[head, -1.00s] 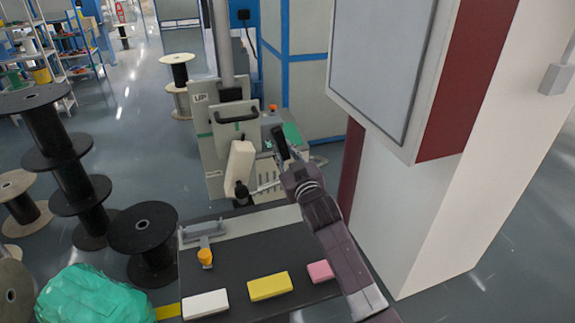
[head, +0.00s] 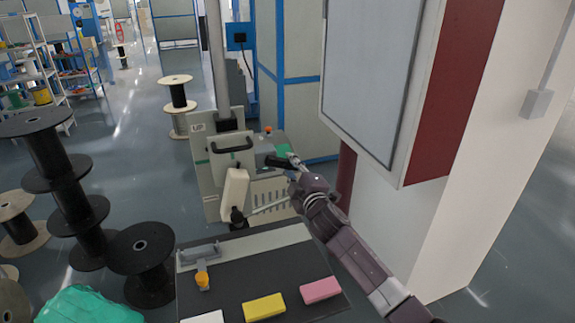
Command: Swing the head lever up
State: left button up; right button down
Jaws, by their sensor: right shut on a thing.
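The grey machine (head: 206,168), marked "UP", stands behind the dark bench. A pale lever rod (head: 268,207) runs from a black joint (head: 237,216) up and right, and its far end passes behind my right gripper. My right gripper (head: 292,162) is at the machine's right side, shut on a black grip (head: 277,161), which I take to be the head lever's handle. The grip lies nearly level, pointing left. My wrist hides how grip and rod join. My left gripper is out of view.
A white pillar (head: 430,235) with a large panel (head: 372,75) stands close right of my arm. The bench (head: 225,275) holds yellow (head: 264,307) and pink (head: 321,290) blocks. Black spools (head: 142,250) stand on the left.

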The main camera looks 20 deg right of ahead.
jog(key=shift+d+r+n+p, duration=0.15)
jog(key=shift+r+n+p, duration=0.35)
jog(key=shift+n, duration=0.6)
jog(key=shift+r, duration=0.1)
jog(key=shift+n, duration=0.3)
jog(key=c, duration=2)
grip_release()
jog(key=shift+r, duration=0.1)
jog(key=shift+s, duration=0.15)
jog(key=s, duration=1.1)
jog(key=shift+s+d, duration=0.2)
jog(key=shift+s, duration=0.2)
